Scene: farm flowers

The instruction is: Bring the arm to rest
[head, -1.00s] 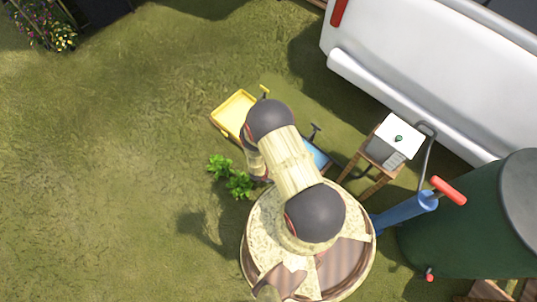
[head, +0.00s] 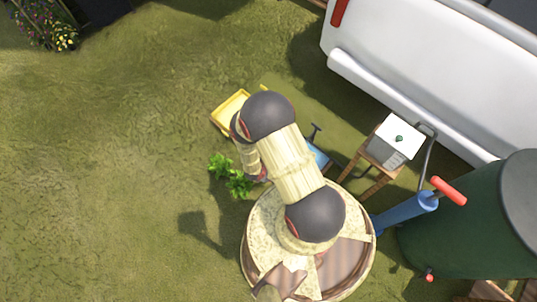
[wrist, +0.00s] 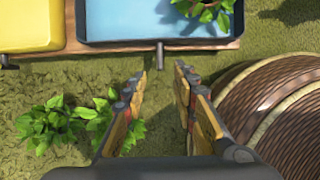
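My gripper (wrist: 160,80) is open and empty in the wrist view, its two fingers apart with grass showing between them. It hangs above the ground in front of a blue tray (wrist: 130,32). In the head view my arm is bent over its round base, and the gripper is hidden beneath the arm.
A yellow tray (head: 233,107) sits left of the blue tray (head: 318,156). A plant (wrist: 205,8) is in the blue tray. Leafy plants (head: 230,176) grow near my base. A small table (head: 385,150), a green barrel (head: 465,225) and a white vehicle (head: 420,70) stand right. Grass at left is clear.

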